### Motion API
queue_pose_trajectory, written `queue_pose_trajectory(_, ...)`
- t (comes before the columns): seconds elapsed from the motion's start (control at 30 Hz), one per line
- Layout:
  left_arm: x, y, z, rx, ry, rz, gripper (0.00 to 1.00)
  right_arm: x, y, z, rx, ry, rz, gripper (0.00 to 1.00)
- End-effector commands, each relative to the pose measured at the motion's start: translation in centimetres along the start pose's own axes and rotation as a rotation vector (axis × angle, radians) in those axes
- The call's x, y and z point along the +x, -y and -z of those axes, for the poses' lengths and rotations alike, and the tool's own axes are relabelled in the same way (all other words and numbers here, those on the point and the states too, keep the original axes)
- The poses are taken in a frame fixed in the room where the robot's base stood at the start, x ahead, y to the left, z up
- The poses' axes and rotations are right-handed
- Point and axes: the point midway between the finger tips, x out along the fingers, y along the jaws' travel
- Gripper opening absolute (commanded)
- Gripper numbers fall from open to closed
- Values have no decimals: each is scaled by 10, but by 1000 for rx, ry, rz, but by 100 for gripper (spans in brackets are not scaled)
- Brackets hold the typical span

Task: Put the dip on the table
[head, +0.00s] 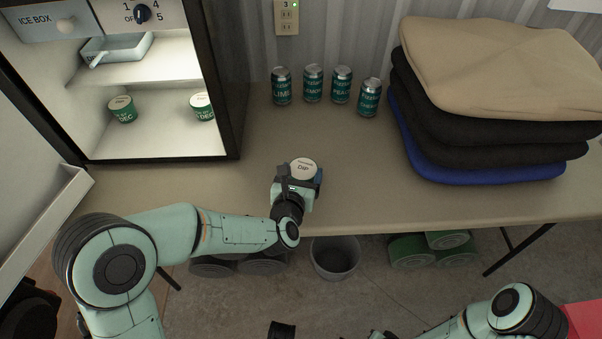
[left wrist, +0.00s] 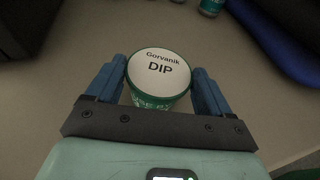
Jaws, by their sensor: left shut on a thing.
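The dip (head: 304,168) is a small round tub with a white lid and green side. In the left wrist view the dip (left wrist: 158,75) sits between the two blue fingers, its lid reading "Gorvanik DIP". My left gripper (head: 300,178) is shut on it, over the front part of the beige table (head: 370,190). The lid faces up and the tub looks upright. I cannot tell whether its base touches the table. My right arm shows at the bottom right of the head view; its gripper fingers cannot be made out.
An open ice box (head: 160,140) on the left holds two more tubs, (head: 122,109) and (head: 202,106). Several cans (head: 313,83) stand at the back. Folded cloths (head: 490,70) are stacked at right. The table's middle is clear. A bin (head: 335,258) stands below.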

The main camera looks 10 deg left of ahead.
Motion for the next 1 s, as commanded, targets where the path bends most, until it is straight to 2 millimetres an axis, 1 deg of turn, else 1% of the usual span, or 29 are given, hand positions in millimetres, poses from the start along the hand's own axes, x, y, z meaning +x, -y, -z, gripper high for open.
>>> queue_pose_trajectory(0.03, 0, 0, 0, 0, 2, 0, 44, 2, -1, 1, 1, -4, -1, 0)
queue_pose_trajectory(0.07, 0, 0, 1, 0, 0, 0, 91, 1, 0, 2, 0, -4, 0, 0)
queue_pose_trajectory(0.1, 0, 0, 1, 0, -1, 0, 100, 1, 0, 1, 0, -4, 0, 0)
queue_pose_trajectory(0.33, 0, 0, 0, 0, -1, 0, 100, 0, 0, 1, 0, -2, 0, 0)
queue_pose_trajectory(0.43, -1, 0, -3, 0, 0, 0, 100, -5, 1, -4, -1, 11, 1, 0)
queue_pose_trajectory(0.47, -5, 0, -3, 0, 1, 1, 100, -4, 1, -5, -1, 16, 1, 0)
queue_pose_trajectory(0.57, -22, 0, -3, 0, 0, 1, 100, -5, 2, -6, -1, 19, 1, 0)
queue_pose_trajectory(0.8, -76, 0, -4, 1, 2, 1, 100, -10, 3, -12, -3, 37, 2, 0)
queue_pose_trajectory(0.9, -94, 0, -3, 1, 1, 1, 100, -12, 4, -15, -3, 44, 3, 0)
queue_pose_trajectory(1.0, -108, 1, -3, 1, 2, 2, 100, -13, 4, -17, -4, 50, 3, 0)
